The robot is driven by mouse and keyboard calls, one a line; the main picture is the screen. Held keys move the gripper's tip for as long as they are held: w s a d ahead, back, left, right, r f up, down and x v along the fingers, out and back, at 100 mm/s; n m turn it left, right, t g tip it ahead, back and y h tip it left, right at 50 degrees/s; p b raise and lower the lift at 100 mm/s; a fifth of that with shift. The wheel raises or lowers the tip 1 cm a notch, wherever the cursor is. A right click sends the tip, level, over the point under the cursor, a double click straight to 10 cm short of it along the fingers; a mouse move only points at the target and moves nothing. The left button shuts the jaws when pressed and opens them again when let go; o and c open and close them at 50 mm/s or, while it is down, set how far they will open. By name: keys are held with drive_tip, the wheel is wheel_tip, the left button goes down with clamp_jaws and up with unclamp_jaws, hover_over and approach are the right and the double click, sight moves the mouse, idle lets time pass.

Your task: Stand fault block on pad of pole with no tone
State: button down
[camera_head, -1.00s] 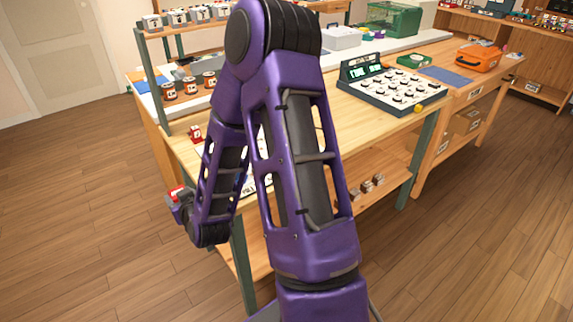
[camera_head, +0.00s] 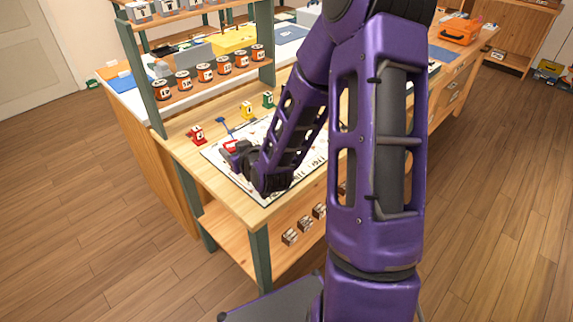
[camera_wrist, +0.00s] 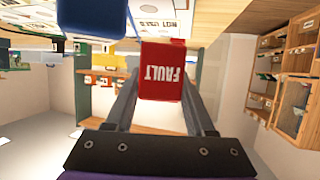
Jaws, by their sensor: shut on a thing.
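The red fault block (camera_wrist: 162,70) is held between the two fingers of my gripper (camera_wrist: 160,92) in the wrist view, its white FAULT lettering upside down in that picture. In the head view my gripper (camera_head: 238,153) is low over the left part of the white board (camera_head: 214,157), with red of the fault block (camera_head: 230,146) at its tip. I cannot tell whether the block touches the board. The board carries small dark marks; my arm hides much of it, and I cannot make out single poles or pads.
A red block (camera_head: 197,134), a yellow block (camera_head: 247,110) and a green block (camera_head: 268,100) stand behind the board, with a blue item (camera_head: 223,123) between. Brown blocks (camera_head: 305,223) sit on the lower shelf.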

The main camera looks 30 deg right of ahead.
drive_tip(key=s+d+r+n+y+p, duration=0.1)
drive_tip(key=s+d+r+y, duration=0.15)
drive_tip(key=d, duration=0.35)
drive_tip(key=s+d+r+n+y+p, duration=0.1)
drive_tip(key=d+r+n, duration=0.15)
drive_tip(key=d, duration=0.45)
drive_tip(key=shift+m+g, duration=0.3)
drive_tip(key=shift+m, duration=0.05)
drive_tip(key=f+b, duration=0.1)
drive_tip(key=f, duration=0.2)
drive_tip(key=f+b, duration=0.1)
drive_tip(key=f, duration=0.2)
drive_tip(key=f+b, duration=0.1)
drive_tip(key=f, duration=0.2)
drive_tip(key=shift+s+a+f+b, duration=0.1)
drive_tip(key=shift+s+b, duration=0.15)
drive_tip(key=shift+b, duration=0.05)
drive_tip(key=shift+f, duration=0.1)
drive_tip(key=shift+f, duration=0.15)
drive_tip(key=shift+c, duration=1.3)
unclamp_jaws()
